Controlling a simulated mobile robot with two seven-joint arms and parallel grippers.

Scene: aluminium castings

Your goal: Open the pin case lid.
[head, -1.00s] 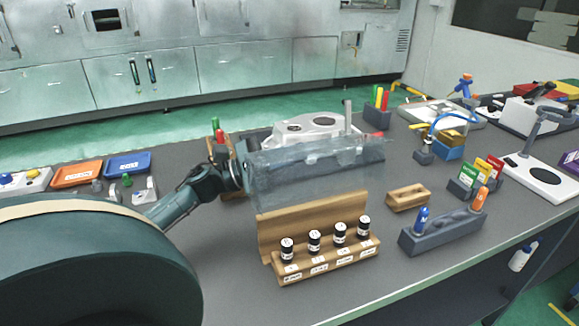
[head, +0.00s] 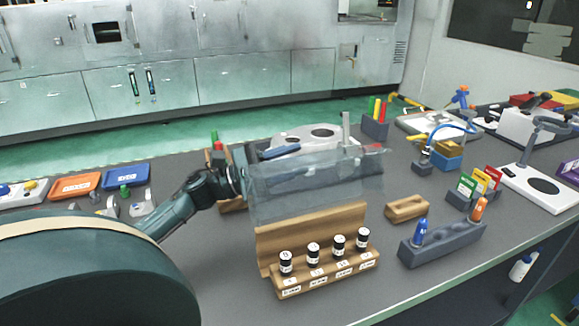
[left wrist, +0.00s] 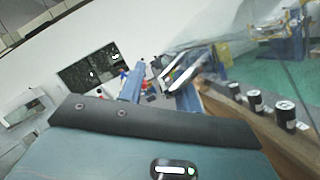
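The pin case (head: 312,228) is a wooden box holding several black-capped vials in a row, with white labels along its front. Its clear lid (head: 312,192) stands raised above the wooden back board, and the vials are uncovered. My left arm reaches in from the left to the lid's left end; the fingers are hard to make out there. In the left wrist view my left gripper (left wrist: 156,80) shows two fingers apart, with the clear lid (left wrist: 222,42) close by at upper right. Contact with the lid cannot be told. My right gripper is not in view.
A small wooden block (head: 407,208) and a grey holder (head: 440,242) with blue and orange items stand right of the case. A white device (head: 310,137) is behind the lid. Orange (head: 75,186) and blue (head: 127,169) trays lie at the left. Bare table lies in front.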

